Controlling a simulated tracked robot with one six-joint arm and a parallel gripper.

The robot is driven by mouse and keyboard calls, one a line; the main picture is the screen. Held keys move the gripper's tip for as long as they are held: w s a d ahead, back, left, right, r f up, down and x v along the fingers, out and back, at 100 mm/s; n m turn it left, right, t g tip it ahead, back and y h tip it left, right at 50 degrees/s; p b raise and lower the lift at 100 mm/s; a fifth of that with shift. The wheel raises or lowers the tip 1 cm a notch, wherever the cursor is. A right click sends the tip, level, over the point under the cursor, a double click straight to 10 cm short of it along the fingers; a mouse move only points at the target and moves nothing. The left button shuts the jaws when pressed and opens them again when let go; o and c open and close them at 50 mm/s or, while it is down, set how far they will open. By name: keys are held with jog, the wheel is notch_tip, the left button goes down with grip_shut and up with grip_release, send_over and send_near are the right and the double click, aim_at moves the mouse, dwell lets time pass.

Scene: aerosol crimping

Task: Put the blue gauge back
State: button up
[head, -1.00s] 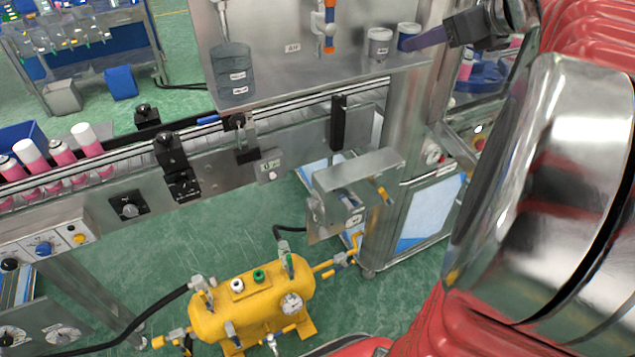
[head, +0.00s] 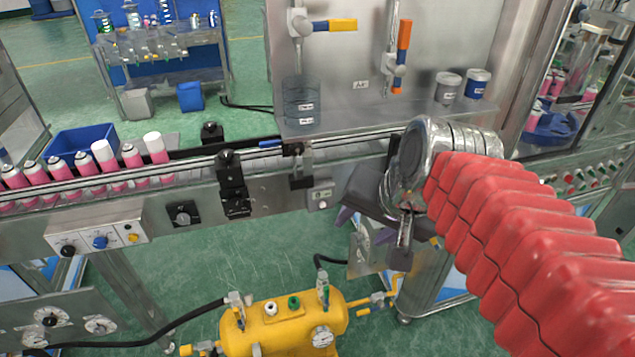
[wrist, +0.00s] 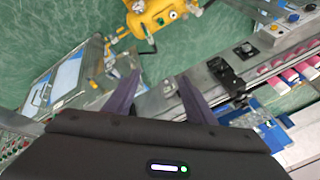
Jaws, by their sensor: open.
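A small blue and white cylinder (head: 477,84), which I take to be the blue gauge, stands upright on the steel shelf at the right. It is beside a similar grey cylinder (head: 447,88), with a small gap between them. My gripper (head: 364,228) is below and left of both, in front of the conveyor and apart from the cylinders. In the wrist view its two purple fingers (wrist: 159,80) are spread with nothing between them, pointing down over the floor. The blue cylinder does not show in the wrist view.
The steel shelf (head: 345,122) also holds a clear beaker (head: 300,103) at its left. Valves with yellow and orange handles hang above it. Pink cans line the conveyor at left. A yellow tank (head: 285,328) stands on the floor below. A metal box is close behind my gripper.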

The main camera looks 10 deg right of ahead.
jog(key=s+a+f+n, duration=0.2)
jog(key=s+f+n, duration=0.2)
jog(key=n, duration=0.3)
jog(key=shift+s+a+h, duration=0.25)
jog(key=shift+s+h, duration=0.05)
jog(key=shift+h, duration=0.1)
